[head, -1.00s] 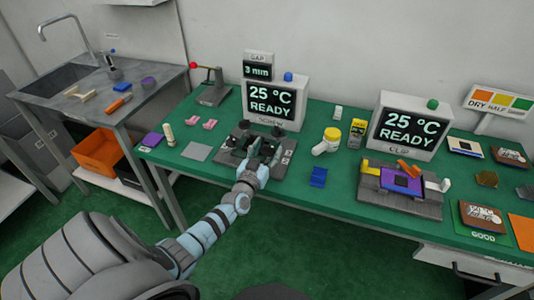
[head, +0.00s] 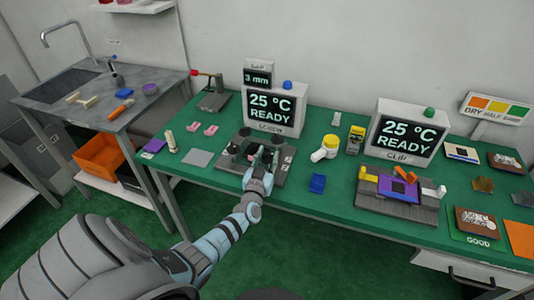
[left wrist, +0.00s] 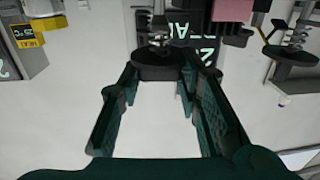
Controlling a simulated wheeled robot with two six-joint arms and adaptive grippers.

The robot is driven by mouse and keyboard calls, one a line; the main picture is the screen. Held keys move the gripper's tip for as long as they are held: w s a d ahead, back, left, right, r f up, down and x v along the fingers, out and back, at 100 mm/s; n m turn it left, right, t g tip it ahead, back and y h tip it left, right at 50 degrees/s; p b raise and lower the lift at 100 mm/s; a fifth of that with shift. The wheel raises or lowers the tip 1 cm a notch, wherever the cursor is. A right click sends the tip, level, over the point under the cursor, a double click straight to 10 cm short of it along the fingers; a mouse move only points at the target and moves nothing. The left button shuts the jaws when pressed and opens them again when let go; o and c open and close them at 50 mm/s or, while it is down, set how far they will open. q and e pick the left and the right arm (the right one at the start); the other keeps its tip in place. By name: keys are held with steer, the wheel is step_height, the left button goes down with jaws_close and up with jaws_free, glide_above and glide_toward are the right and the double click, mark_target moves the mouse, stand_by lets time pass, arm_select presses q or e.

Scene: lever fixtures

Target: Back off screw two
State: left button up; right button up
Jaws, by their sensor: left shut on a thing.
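The screw fixture (head: 233,161) is a dark grey plate with several black screw knobs, standing in front of the SCREW display. My left gripper (head: 264,158) is over the right front part of this fixture. In the left wrist view its two green fingers (left wrist: 158,76) lie on either side of a round black screw knob (left wrist: 157,66) and are shut on it. Another black knob (left wrist: 292,54) shows at the right of that view. I cannot read which number the held knob bears. The gripper hides part of the fixture in the head view. My right gripper is not in view.
The display (head: 272,108) reads 25 °C READY, with a 3 mm gap sign (head: 257,78) above. A grey square (head: 198,158) and pink pieces lie left.

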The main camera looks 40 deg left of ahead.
arm_select(q)
steer(key=shift+w+d+r+n+g+y+p, duration=0.1)
steer(key=shift+n+g+y+p, duration=0.25)
steer(key=shift+y, duration=0.2)
steer(key=shift+d+r+n+g+y+p, duration=0.1)
steer(key=shift+n+g+y+p, duration=0.2)
steer(key=shift+n+y, duration=0.2)
steer(key=shift+f+n+g+y, duration=0.15)
steer(key=shift+n+g+y, duration=0.1)
steer(key=shift+n+y, duration=0.25)
steer(key=shift+w+f+n+g+y, duration=0.1)
steer(key=shift+n+g+y, duration=0.3)
steer(key=shift+y, duration=0.15)
steer(key=shift+d+n+g+y+b, duration=0.1)
steer(key=shift+n+g+y+b, duration=0.25)
steer(key=shift+g+y, duration=0.2)
steer(key=n+g+y+b, duration=0.1)
steer(key=b, duration=0.1)
steer(key=n+g+y+b, duration=0.1)
steer(key=g, duration=0.1)
steer(key=shift+w+d+f+n+g+y+b, duration=0.1)
steer(key=shift+f+n+g+y+b, duration=0.15)
steer(key=shift+n+y+b, duration=0.15)
steer(key=shift+r+n+g+y+b, duration=0.25)
steer(key=shift+n+g+y+b, duration=0.3)
steer(key=shift+g+b, duration=0.3)
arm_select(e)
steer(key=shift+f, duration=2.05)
